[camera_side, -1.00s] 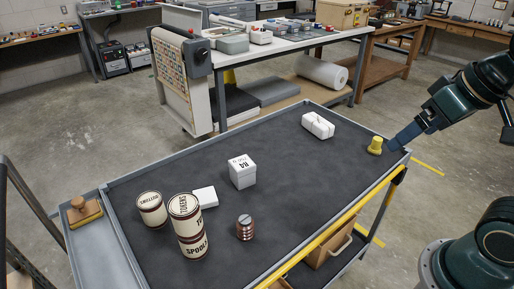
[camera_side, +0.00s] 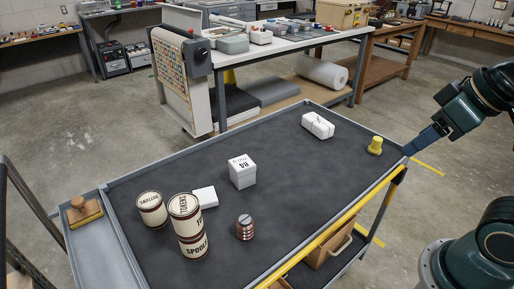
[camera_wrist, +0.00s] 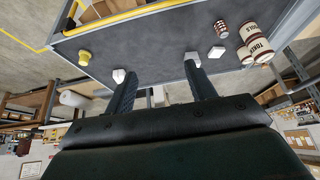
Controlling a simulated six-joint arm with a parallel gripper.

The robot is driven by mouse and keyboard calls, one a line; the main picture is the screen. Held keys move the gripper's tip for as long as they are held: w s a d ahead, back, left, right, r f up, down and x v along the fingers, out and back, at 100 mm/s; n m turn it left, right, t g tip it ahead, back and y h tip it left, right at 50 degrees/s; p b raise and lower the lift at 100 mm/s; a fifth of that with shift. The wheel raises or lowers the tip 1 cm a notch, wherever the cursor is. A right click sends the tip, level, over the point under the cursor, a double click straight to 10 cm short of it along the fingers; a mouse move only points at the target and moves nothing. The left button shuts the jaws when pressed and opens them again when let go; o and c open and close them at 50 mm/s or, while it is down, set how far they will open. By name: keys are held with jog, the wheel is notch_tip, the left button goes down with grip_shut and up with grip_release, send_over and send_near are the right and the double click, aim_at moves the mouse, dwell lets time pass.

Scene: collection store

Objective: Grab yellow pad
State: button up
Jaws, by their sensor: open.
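A small yellow knob-shaped thing (camera_side: 375,145) stands upright near the right corner of the dark cart top. It also shows at the left of the wrist view (camera_wrist: 85,57). I see no flat yellow pad. A wooden block with a round brown knob and a yellowish body (camera_side: 84,212) sits in the grey side tray at the far left. My gripper (camera_side: 408,149) is at the right rim of the cart, right of the yellow thing and apart from it. In the wrist view my two fingers (camera_wrist: 161,68) are spread, with nothing held between them.
The cart top (camera_side: 285,215) holds a white box (camera_side: 242,171), a tied white package (camera_side: 318,125), a flat white block (camera_side: 205,197), a reddish-brown striped stack (camera_side: 245,228) and labelled cans (camera_side: 188,228). The cart's raised grey rim (camera_side: 340,110) lies around them. Its middle right is clear.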

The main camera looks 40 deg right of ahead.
jog(key=shift+w, duration=0.1)
jog(key=w+d+r+n+g, duration=0.2)
jog(key=w+d+n, duration=0.35)
jog(key=w, duration=0.35)
jog(key=n+g, duration=0.4)
jog(key=n, duration=0.9)
send_over(378, 138)
notch_tip(378, 138, down, 16)
jog(key=shift+s+d+f, duration=0.1)
jog(key=shift+f, duration=4.1)
jog(key=shift+f, duration=0.1)
jog(key=shift+a+f, duration=0.2)
jog(key=shift+f, duration=2.25)
jog(key=shift+c, duration=0.4)
